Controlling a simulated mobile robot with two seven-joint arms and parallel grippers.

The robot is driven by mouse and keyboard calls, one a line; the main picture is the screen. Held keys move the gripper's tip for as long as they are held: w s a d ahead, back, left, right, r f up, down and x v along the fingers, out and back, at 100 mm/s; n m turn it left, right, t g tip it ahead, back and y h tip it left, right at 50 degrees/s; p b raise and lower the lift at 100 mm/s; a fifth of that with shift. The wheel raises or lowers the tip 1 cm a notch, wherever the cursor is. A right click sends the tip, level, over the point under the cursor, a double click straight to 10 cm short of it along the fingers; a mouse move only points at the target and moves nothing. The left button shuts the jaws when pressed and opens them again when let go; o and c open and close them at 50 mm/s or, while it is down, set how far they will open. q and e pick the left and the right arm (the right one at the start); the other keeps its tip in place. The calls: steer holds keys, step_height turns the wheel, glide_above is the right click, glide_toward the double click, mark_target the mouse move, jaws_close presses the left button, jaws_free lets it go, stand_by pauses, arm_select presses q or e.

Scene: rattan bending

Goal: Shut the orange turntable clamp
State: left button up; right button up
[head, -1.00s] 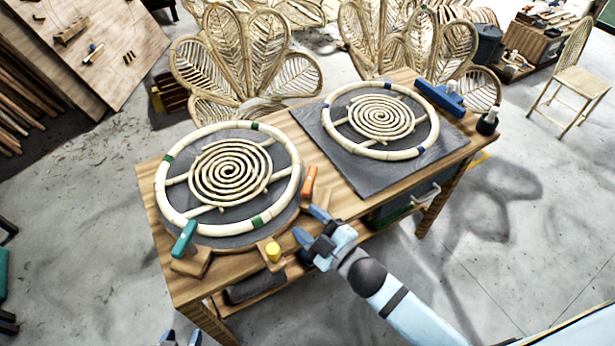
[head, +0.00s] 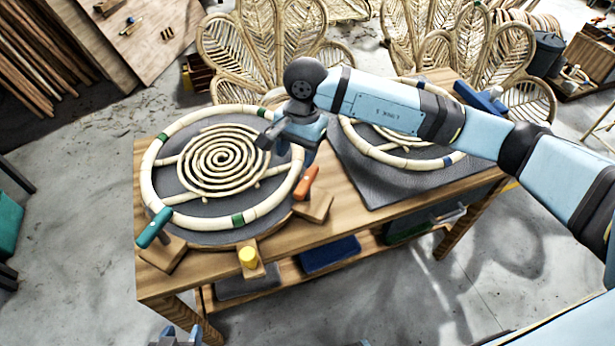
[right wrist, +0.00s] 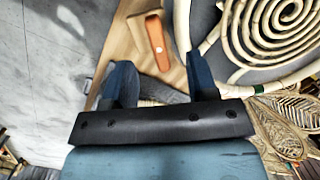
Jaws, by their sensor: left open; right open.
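The orange turntable clamp (head: 306,183) has its orange lever on a wooden block at the right front edge of the left turntable (head: 190,206). The lever stands tilted, beside the pale rattan ring (head: 265,211) on the turntable. My right gripper (head: 287,146) is open and empty above the turntable's right side, just behind the orange lever in the head view. In the right wrist view the orange lever (right wrist: 156,40) lies ahead, between the lines of my two open fingers (right wrist: 162,82) and apart from them. My left gripper (head: 178,335) is open at the bottom edge, in front of the table.
A rattan spiral (head: 222,160) lies inside the ring. A second ring on a dark mat (head: 385,181) is at the right, partly behind my right arm. Rattan chair backs stand behind.

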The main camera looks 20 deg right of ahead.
mark_target(307, 178)
steer(key=shift+n+t+h, duration=0.3)
steer(key=shift+t+h, duration=0.1)
steer(key=shift+h, duration=0.4)
steer(key=d+f, duration=0.1)
steer(key=f, duration=0.3)
steer(key=w+d+f, duration=0.1)
steer(key=f, duration=0.3)
steer(key=w+f+p, duration=0.1)
steer(key=f, duration=0.3)
steer(key=shift+d+f, duration=0.35)
steer(key=shift+d, duration=0.05)
steer(key=c, duration=0.9)
